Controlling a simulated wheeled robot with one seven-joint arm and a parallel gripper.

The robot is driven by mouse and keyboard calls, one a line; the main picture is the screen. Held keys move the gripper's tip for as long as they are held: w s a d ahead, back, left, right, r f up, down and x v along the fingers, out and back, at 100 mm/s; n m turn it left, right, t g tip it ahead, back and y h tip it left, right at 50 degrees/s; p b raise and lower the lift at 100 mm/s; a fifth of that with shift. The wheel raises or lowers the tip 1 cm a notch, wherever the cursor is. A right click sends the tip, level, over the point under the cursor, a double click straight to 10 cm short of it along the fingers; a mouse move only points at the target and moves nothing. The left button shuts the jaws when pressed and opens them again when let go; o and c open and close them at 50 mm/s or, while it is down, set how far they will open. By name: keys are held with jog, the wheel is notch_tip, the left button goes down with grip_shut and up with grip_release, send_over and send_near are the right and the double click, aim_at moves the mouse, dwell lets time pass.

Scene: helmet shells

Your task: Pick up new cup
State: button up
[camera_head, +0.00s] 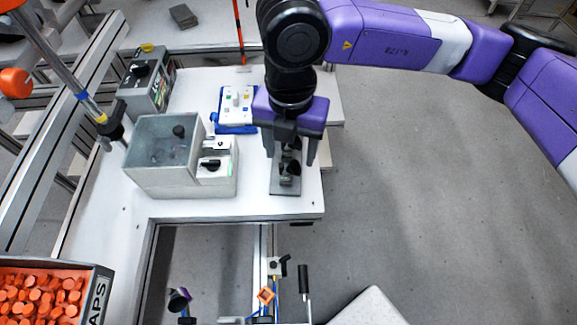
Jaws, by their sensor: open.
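My gripper (292,160) points down over the right part of the white table (165,208). Its fingers are apart, over a small fixture on a grey plate (286,189). Small dark and metallic parts stand on this plate between or just behind the fingers. I cannot tell whether one of them is the new cup, or whether the fingers touch anything. A small dark cup-like piece with a purple face (178,298) sits tilted at the lower left, below the table edge. The gripper's body hides part of the plate's back.
A grey translucent box (160,182) stands left of the gripper, beside a small light unit with a black knob (211,166). A blue-edged white device (236,108) lies behind. A bin of orange caps (85,268) is at lower left. Open floor lies right.

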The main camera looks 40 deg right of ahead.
aim_at(287, 168)
jog(key=shift+a+f+p, duration=0.2)
jog(key=shift+f+p, duration=0.25)
jog(key=shift+f, duration=0.9)
jog(key=shift+a+f+p, duration=0.15)
jog(key=shift+f+p, duration=0.3)
jog(key=shift+f, duration=0.85)
jog(key=c, duration=1.3)
jog(key=shift+r, duration=0.1)
